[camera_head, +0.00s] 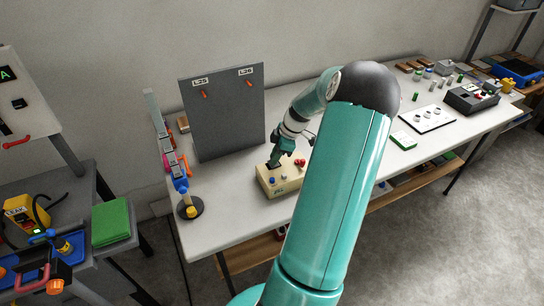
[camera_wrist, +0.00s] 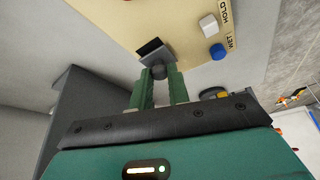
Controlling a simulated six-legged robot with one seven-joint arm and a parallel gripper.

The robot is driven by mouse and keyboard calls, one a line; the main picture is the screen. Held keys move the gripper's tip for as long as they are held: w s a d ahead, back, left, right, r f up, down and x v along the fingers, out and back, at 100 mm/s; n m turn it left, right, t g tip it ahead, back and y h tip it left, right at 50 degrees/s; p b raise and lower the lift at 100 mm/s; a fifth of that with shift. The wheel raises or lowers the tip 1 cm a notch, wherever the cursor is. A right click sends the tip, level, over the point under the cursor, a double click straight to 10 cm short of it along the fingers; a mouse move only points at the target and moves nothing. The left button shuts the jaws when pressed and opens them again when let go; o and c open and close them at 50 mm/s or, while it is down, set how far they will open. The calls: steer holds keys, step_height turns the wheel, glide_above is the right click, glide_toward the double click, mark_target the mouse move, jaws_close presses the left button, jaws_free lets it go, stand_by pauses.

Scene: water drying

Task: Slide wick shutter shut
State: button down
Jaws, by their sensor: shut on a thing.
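A cream box (camera_head: 268,187) with small coloured buttons and red knobs stands on the white table. My gripper (camera_head: 274,163) is over its top, near the left side. In the wrist view, the cream panel (camera_wrist: 187,28) fills the top. My gripper's green fingers (camera_wrist: 158,74) are shut on a small dark round knob (camera_wrist: 158,71). The knob sits at a dark square plate (camera_wrist: 153,50) on the panel, likely the wick shutter. The fingertips hide part of the knob, and any opening under the plate cannot be made out.
On the panel are a white button (camera_wrist: 208,25) and a blue button (camera_wrist: 217,51) beside HOLD and WET labels. A grey upright board (camera_head: 222,120) stands behind the box. A stand with coloured clips (camera_head: 180,185) is to the left. Bare table (camera_head: 228,205) lies between stand and box.

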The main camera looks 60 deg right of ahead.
steer(key=c, duration=1.3)
jaws_free()
steer(key=v, duration=1.4)
